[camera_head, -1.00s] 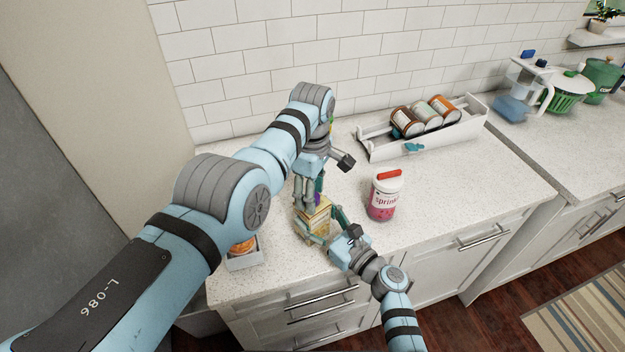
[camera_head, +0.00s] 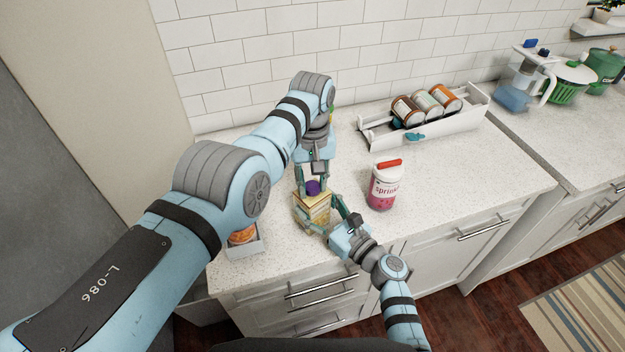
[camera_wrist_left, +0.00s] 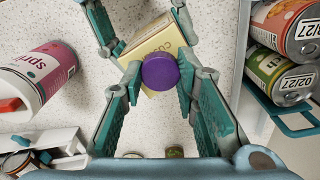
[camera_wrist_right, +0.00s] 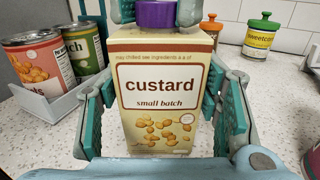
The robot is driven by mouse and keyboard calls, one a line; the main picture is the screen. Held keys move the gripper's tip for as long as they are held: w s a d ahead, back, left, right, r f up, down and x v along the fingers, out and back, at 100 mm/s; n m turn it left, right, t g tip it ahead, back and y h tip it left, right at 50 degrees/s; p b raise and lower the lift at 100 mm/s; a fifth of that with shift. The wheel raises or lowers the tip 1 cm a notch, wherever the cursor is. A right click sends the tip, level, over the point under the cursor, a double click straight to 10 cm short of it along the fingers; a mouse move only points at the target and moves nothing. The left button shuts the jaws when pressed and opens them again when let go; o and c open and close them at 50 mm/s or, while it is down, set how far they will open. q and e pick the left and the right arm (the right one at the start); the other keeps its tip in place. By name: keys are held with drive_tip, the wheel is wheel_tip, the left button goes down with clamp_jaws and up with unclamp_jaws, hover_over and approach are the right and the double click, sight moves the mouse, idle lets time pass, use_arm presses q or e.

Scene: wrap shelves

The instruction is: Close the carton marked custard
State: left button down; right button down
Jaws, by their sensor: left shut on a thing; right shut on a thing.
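The custard carton (camera_wrist_right: 165,90) is a cream box with a brown border, upright on the counter. My right gripper (camera_wrist_right: 160,105) is shut on its sides; in the head view the carton (camera_head: 314,213) is partly hidden by the fingers. A purple cap (camera_wrist_left: 160,72) sits at the carton's top, also visible in the head view (camera_head: 312,187). My left gripper (camera_wrist_left: 157,84) points down from above and is shut on the cap. The cap looks in line with the carton top, but I cannot tell whether it is fully seated.
A pink sprinkles jar (camera_head: 384,188) with a red lid stands right of the carton. A white rack (camera_head: 385,143) with several cans lies at the back right. A small tray (camera_head: 246,250) with cans is at the left.

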use_arm(q)
drive_tip(key=m, duration=1.2)
drive_tip(key=shift+m, duration=0.4)
drive_tip(key=c, duration=1.2)
unclamp_jaws()
drive_tip(key=shift+c, duration=0.2)
drive_tip(key=shift+r, duration=2.25)
drive_tip(key=shift+c, duration=0.4)
